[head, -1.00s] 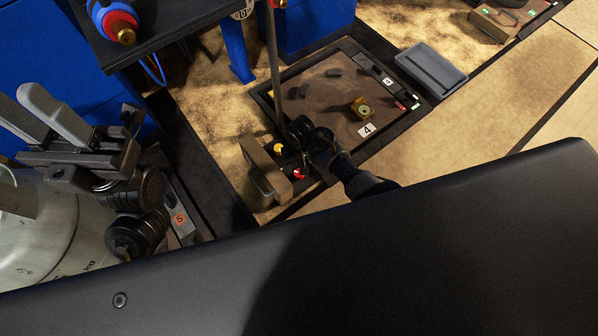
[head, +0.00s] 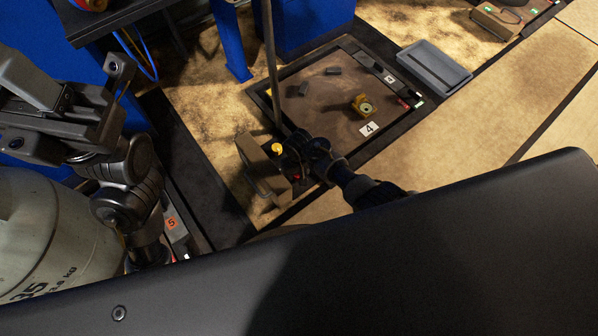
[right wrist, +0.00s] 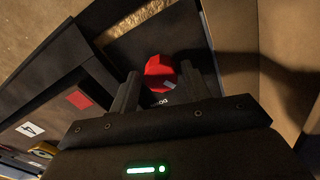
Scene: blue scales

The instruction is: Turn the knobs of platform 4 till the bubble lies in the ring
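Platform 4 (head: 330,115) is a brown plate in a dark frame, with its number label (head: 369,128). A small yellow level (head: 362,104) with a round vial stands on it; the bubble is too small to place against the ring. A yellow knob (head: 277,148) shows at the near left corner. My right gripper (head: 298,166) is over that corner and hides most of the red knob there. In the right wrist view the red knob (right wrist: 160,72) sits between the parted fingers (right wrist: 163,78); contact is unclear.
A grey-brown block (head: 262,168) stands close beside the right gripper. A thin upright pole (head: 271,60) rises at the platform's left side. A grey tray (head: 435,66) lies beyond the right edge. A pale cylinder (head: 45,240) and a label 5 (head: 171,222) are at left.

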